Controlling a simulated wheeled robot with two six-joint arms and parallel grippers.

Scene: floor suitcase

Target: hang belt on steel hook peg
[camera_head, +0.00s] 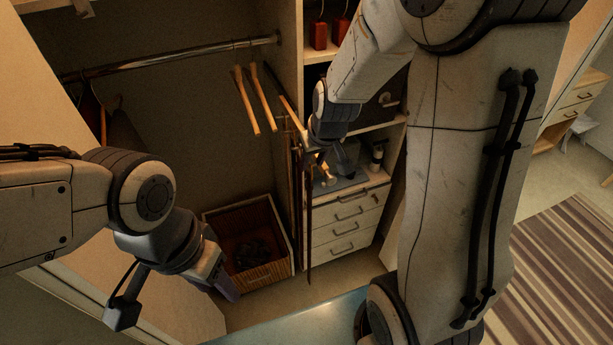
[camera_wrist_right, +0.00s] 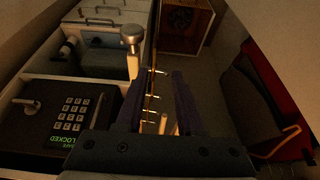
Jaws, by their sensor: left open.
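A dark, narrow belt-like strip (camera_head: 308,230) hangs down beside the closet divider in the head view, just below my right gripper (camera_head: 318,150). In the right wrist view a thin strip (camera_wrist_right: 154,60) runs between the fingers of my right gripper (camera_wrist_right: 160,85); I cannot tell whether they grip it. A steel peg with a round end (camera_wrist_right: 132,36) stands just left of the fingertips there. Several small bright pegs (camera_wrist_right: 155,71) show between the fingers. My left gripper (camera_head: 178,298) is open and empty at the lower left, away from the belt.
Wooden hangers (camera_head: 245,102) hang from a metal rail (camera_head: 170,60) left of the divider. A wicker basket (camera_head: 262,280) stands on the closet floor. Drawers (camera_head: 343,235) are right of the divider. A safe (camera_wrist_right: 45,115) with a keypad is close to the right gripper.

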